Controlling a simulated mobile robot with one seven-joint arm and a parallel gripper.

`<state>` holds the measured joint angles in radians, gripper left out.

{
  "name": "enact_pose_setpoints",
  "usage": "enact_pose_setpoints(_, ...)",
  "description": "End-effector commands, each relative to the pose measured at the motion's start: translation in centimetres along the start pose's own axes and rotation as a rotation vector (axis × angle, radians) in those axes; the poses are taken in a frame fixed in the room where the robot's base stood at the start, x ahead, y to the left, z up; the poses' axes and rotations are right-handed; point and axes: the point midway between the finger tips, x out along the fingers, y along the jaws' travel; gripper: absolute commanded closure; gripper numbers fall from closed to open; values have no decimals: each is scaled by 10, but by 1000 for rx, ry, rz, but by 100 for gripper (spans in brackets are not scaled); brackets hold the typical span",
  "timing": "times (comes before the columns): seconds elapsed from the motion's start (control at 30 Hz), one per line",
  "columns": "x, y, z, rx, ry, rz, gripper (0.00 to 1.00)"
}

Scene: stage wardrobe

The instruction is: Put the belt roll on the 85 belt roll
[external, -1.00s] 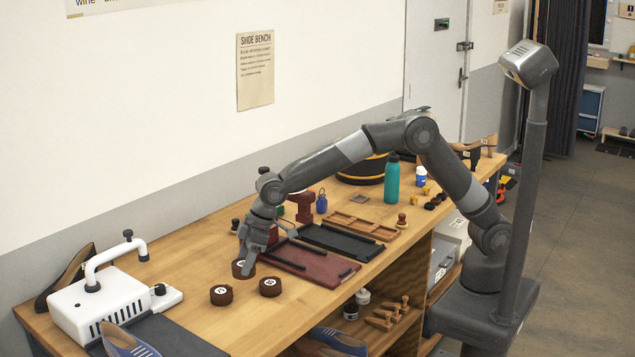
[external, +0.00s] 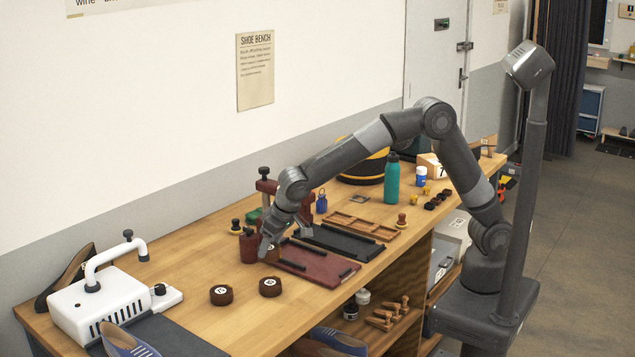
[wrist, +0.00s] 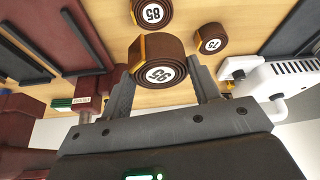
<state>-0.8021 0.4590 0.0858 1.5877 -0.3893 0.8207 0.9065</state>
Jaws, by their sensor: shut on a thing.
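My gripper (external: 267,248) is shut on a dark brown belt roll (wrist: 146,52) with a white number disc, seemingly 95 but seen tilted. The roll sits between both fingers in the wrist view and partly shows in the external view (external: 273,255). It looks raised above the bench, near the left end of the red board. The 85 belt roll (external: 270,287) lies flat on the bench in front of my gripper; it shows at the top of the wrist view (wrist: 152,11). Nothing lies on it.
The 75 belt roll (external: 221,295) lies left of the 85 roll. A dark red cylinder (external: 248,247) stands close left of my gripper. The red board (external: 318,265) with black bars lies to the right. A white machine (external: 103,306) stands at far left.

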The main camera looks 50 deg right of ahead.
Motion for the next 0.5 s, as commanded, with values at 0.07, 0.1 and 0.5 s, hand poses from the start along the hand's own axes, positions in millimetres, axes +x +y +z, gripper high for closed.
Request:
enact_pose_setpoints(0.07,14,0,6,-1,-3,2,68)
enact_pose_setpoints(0.1,19,0,8,-1,-2,1,68)
enact_pose_setpoints(0.5,62,0,26,-3,-2,1,68)
